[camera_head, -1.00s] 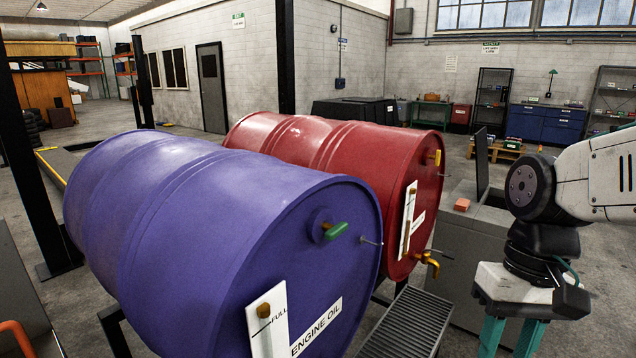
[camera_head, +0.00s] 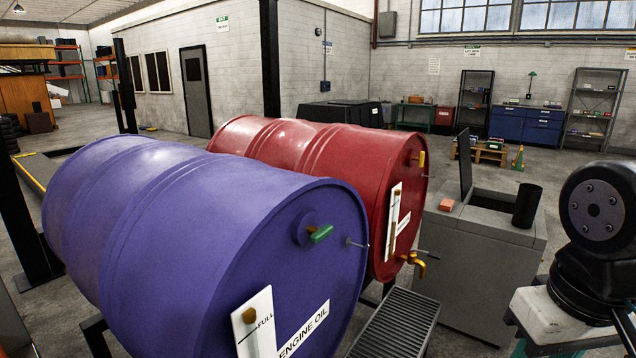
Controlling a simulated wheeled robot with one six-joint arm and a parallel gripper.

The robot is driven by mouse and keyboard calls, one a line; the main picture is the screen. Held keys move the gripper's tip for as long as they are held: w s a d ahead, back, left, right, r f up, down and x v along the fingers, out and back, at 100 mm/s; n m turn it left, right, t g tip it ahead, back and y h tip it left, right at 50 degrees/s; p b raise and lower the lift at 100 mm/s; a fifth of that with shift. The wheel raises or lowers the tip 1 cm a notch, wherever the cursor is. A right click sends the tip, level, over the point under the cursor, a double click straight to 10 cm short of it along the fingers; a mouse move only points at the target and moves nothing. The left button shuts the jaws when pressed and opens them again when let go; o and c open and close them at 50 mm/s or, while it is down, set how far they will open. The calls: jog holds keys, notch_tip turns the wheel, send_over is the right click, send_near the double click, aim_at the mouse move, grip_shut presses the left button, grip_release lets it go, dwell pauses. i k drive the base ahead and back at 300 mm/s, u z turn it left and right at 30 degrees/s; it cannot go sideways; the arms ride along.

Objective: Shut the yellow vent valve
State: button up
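The yellow vent valve (camera_head: 421,160) is a small handle near the top of the front face of the red drum (camera_head: 385,205). The handle stands roughly upright. The red drum lies on its side behind the purple drum. My gripper (camera_head: 560,330) is at the lower right corner, well to the right of the valve and apart from it. Its white body and parts of teal fingers show. The fingertips are cut off by the frame, so its opening is hidden.
The purple drum (camera_head: 165,220) fills the left front and has a green valve (camera_head: 320,234). A yellow tap (camera_head: 415,262) sticks out low on the red drum. A grey cabinet (camera_head: 480,270) with a black cup (camera_head: 527,205) stands between the drums and my arm. A grate (camera_head: 395,325) lies below the drums.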

aim_at(420, 158)
jog(key=z, duration=0.05)
jog(key=k, duration=0.6)
jog(key=z, duration=0.7)
jog(key=i, duration=0.8)
jog(key=z, duration=0.75)
jog(key=i, duration=0.8)
jog(key=u, duration=0.7)
jog(key=i, duration=1)
jog(key=u, duration=0.8)
